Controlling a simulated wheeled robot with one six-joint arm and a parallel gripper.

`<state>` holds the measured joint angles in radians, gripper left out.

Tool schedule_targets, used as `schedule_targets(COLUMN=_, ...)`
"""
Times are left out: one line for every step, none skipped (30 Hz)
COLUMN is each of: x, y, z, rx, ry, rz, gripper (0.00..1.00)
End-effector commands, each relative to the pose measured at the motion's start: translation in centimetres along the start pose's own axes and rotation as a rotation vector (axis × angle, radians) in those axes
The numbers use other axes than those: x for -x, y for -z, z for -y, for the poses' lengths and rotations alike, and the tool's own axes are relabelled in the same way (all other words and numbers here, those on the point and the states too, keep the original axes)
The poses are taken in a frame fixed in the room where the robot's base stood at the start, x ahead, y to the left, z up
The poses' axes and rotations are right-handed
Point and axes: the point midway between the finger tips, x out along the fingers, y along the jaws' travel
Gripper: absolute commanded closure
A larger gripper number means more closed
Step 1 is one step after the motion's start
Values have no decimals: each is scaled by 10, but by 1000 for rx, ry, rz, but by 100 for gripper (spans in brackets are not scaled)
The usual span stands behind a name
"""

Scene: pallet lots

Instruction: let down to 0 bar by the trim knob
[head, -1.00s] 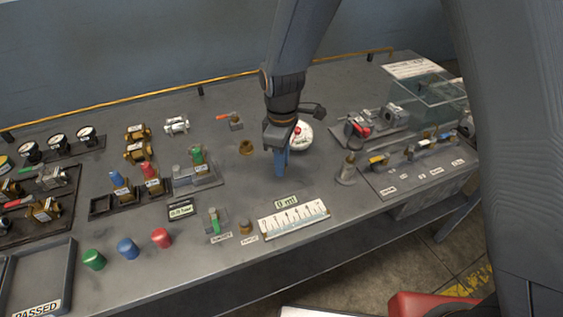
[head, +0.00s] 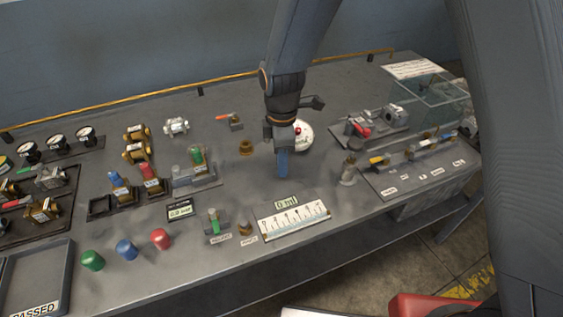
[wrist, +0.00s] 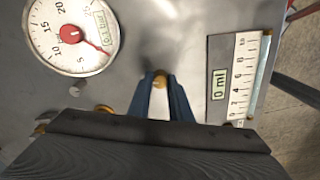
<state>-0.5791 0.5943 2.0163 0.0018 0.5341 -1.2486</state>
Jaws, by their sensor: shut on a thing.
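My gripper (head: 283,168) points straight down over the middle of the bench, its blue fingers close together. In the wrist view the fingers (wrist: 162,90) are shut on a small brass knob (wrist: 160,81), which I take for the trim knob; the head view hides it behind the fingers. The round white gauge (wrist: 70,35) has a red hub and needle and a small display (wrist: 106,28) that appears to read 0.1 bar. The needle lies below the 5 mark. In the head view the gauge (head: 304,140) is partly covered by my wrist.
A measuring scale (head: 292,220) with a 0 ml display is in front of my gripper. A brass fitting (head: 246,148) stands to the left and a brass-topped post (head: 348,172) to the right. A clear box (head: 428,100) is at the back right. Capped valves stand farther left.

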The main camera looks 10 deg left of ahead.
Motion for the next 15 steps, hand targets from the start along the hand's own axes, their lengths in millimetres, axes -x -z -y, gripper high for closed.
schedule_targets(x=1, y=1, z=0, rx=0, ry=-2, rz=-1, gripper=100)
schedule_targets(x=1, y=1, z=0, rx=0, ry=-2, rz=-1, gripper=100)
schedule_targets(x=1, y=1, z=0, rx=0, ry=-2, rz=-1, gripper=100)
schedule_targets(x=1, y=1, z=0, rx=0, ry=-2, rz=-1, gripper=100)
schedule_targets(x=1, y=1, z=0, rx=0, ry=-2, rz=-1, gripper=100)
schedule_targets(x=1, y=1, z=0, rx=-1, ry=-2, rz=-1, gripper=100)
schedule_targets(x=1, y=1, z=0, rx=-1, ry=-2, rz=-1, gripper=78)
schedule_targets(x=1, y=1, z=0, rx=-1, ry=-2, rz=-1, gripper=73)
schedule_targets(x=1, y=1, z=0, rx=-1, ry=-1, rz=-1, gripper=66)
schedule_targets(x=1, y=1, z=0, rx=-1, ry=-1, rz=-1, gripper=63)
schedule_targets(x=1, y=0, z=0, rx=-1, ry=-1, rz=-1, gripper=63)
schedule_targets(x=1, y=0, z=0, rx=-2, ry=-1, rz=-1, gripper=63)
schedule_targets(x=1, y=0, z=0, rx=-2, ry=-1, rz=-1, gripper=63)
schedule_targets(x=1, y=0, z=0, rx=-2, ry=-1, rz=-1, gripper=63)
schedule_targets(x=1, y=0, z=0, rx=-2, ry=-1, rz=-1, gripper=63)
